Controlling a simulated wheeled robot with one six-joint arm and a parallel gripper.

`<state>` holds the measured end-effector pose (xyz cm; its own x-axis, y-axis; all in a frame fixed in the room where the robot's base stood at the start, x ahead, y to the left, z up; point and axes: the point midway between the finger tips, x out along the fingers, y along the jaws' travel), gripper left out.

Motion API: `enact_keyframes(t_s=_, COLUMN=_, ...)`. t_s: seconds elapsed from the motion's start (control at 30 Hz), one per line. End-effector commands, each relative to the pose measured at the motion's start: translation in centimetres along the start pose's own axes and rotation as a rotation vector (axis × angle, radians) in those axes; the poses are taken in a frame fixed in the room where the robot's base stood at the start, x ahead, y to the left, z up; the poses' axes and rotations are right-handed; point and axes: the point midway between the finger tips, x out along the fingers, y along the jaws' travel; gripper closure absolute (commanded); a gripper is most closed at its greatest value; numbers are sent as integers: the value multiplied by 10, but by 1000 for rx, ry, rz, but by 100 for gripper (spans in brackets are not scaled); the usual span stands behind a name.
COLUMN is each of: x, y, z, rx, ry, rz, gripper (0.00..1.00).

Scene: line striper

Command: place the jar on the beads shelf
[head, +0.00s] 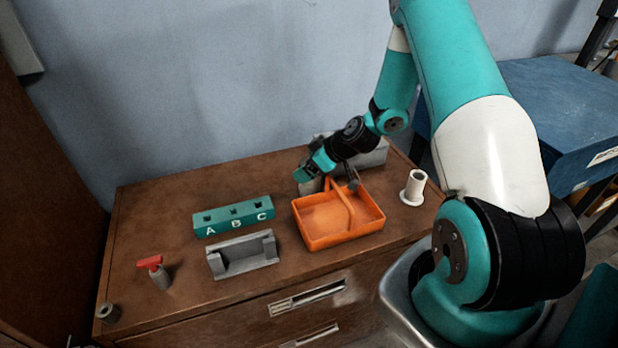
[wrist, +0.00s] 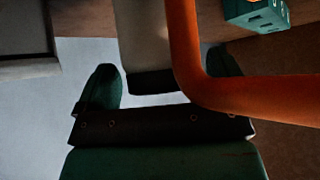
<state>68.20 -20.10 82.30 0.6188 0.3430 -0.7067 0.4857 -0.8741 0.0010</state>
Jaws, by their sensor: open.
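My gripper (head: 325,174) is open, low over the back of the orange carrier (head: 317,240). In the wrist view, my gripper (wrist: 164,70) has its fingers apart. A pale grey body with a dark end (wrist: 141,40), possibly the jar, shows between them, with a gap on the right side. In the head view, a grey piece (head: 312,186) shows just below my gripper, mostly hidden. The carrier's orange handle (wrist: 188,60) crosses in front of the right finger. I cannot tell which thing is the beads shelf. A grey block (head: 372,157) stands behind my gripper, partly hidden.
On the brown cabinet (head: 150,215) are a teal block marked A, B, C (head: 233,216), a grey cradle (head: 243,255), a red-topped piece (head: 154,271), a small dark cylinder (head: 108,313) and a white flanged tube (head: 413,188). The left back of the top is clear.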

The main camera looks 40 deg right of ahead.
Motion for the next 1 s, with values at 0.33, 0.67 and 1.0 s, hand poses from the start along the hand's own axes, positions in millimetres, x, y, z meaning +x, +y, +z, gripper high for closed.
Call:
enact_keyframes(t_s=0.33, x=0, y=0, z=0, rx=0, ry=0, rz=-1, gripper=63)
enact_keyframes(t_s=0.67, x=-2, y=0, z=-2, rx=-1, ry=2, rz=0, gripper=80)
enact_keyframes(t_s=1.0, x=-36, y=1, z=-38, rx=-7, ry=6, rz=4, gripper=80)
